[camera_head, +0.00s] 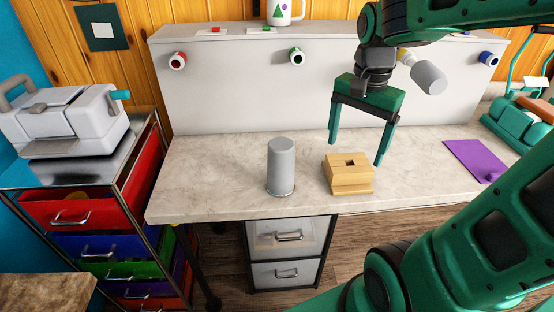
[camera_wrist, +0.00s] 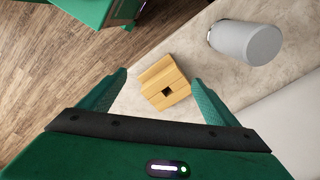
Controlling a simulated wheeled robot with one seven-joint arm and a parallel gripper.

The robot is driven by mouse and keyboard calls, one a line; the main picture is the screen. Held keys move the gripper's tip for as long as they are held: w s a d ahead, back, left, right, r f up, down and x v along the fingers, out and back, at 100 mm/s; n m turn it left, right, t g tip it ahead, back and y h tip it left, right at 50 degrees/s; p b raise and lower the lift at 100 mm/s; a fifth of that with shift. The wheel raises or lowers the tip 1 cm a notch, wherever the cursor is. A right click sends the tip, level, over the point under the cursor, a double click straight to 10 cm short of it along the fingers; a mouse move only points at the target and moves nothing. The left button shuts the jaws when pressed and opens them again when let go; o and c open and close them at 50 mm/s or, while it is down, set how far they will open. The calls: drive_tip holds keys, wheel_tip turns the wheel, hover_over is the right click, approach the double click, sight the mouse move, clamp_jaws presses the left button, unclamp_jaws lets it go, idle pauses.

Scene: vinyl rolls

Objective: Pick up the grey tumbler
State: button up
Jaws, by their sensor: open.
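The grey tumbler (camera_head: 281,167) stands on the worktop near its front edge, left of a wooden block. It looks like a plain cylinder with its closed end up and a rim at the bottom. In the wrist view the tumbler (camera_wrist: 249,43) is at the upper right, beyond my fingertips. My gripper (camera_head: 356,150) is open and empty, pointing down over the worktop to the right of the tumbler and above the block. In the wrist view my two fingers (camera_wrist: 160,80) spread to either side of the wooden block. Nothing hides the tumbler in either view.
The wooden block (camera_head: 348,175) with a square hole stands just right of the tumbler. A white panel (camera_head: 230,95) with coloured rolls rises behind. A purple sheet (camera_head: 478,160) lies at the right. The worktop (camera_head: 205,180) left of the tumbler is clear.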

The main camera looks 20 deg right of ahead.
sight(282, 142)
drive_tip(key=w+a+m, duration=0.1)
drive_tip(key=w+a, duration=0.2)
drive_tip(key=a, duration=0.1)
drive_tip(key=w+a+f+m, duration=0.1)
drive_tip(key=w+a, duration=0.3)
drive_tip(key=w+a+m, duration=0.2)
drive_tip(key=w+a, duration=0.2)
drive_tip(key=shift+a+f, duration=0.35)
drive_tip(key=shift+f, duration=0.05)
drive_tip(key=shift+a+f, duration=0.25)
drive_tip(key=shift+f, duration=0.05)
drive_tip(key=shift+w+f, duration=0.1)
drive_tip(key=shift+f, duration=5.1)
drive_tip(key=c, duration=1.3)
